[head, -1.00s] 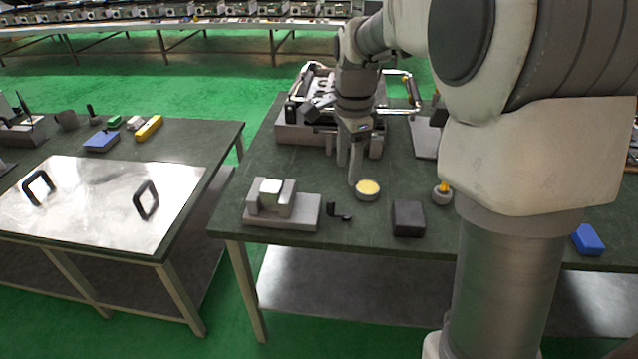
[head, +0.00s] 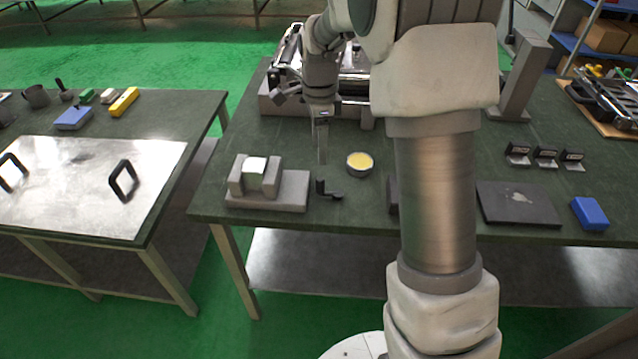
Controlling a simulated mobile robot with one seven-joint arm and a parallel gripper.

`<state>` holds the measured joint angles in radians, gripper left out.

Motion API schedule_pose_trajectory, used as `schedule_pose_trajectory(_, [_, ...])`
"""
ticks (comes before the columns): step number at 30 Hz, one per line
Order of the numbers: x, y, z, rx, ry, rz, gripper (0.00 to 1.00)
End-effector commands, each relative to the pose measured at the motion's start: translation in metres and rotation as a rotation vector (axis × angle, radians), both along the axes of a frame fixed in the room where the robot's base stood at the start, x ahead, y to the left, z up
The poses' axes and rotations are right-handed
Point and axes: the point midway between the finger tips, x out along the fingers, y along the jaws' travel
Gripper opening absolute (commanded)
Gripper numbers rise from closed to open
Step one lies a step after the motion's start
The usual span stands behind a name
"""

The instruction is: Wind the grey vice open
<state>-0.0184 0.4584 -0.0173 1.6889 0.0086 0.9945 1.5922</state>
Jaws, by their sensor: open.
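The grey vice (head: 285,193) sits near the front left corner of the dark green bench. A whitish block (head: 256,166) is between its upright jaws. A small black crank handle (head: 326,190) is at the right end of the vice; whether it is joined to it I cannot tell. My gripper (head: 322,160) points down just above and behind the crank and does not visibly touch it. It is empty as far as I can see. It is seen edge-on, so the gap between the fingers is hard to make out.
A round tin with yellow contents (head: 360,162) stands close to the right of my gripper. A dark block (head: 393,194) is partly hidden behind my arm. A large metal fixture (head: 353,88) stands behind. A separate table with a metal plate (head: 90,185) is at the left.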

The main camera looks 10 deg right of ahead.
Motion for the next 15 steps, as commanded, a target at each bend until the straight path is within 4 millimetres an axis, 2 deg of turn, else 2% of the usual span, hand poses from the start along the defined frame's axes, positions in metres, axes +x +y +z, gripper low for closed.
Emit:
schedule_pose_trajectory(1, [-0.001, 0.000, -0.015, 0.000, 0.005, 0.000, 0.61])
schedule_pose_trajectory(9, [-0.001, 0.000, -0.073, 0.001, 0.005, -0.001, 0.61])
schedule_pose_trajectory(15, [0.000, 0.000, -0.105, 0.000, 0.002, 0.001, 0.61])
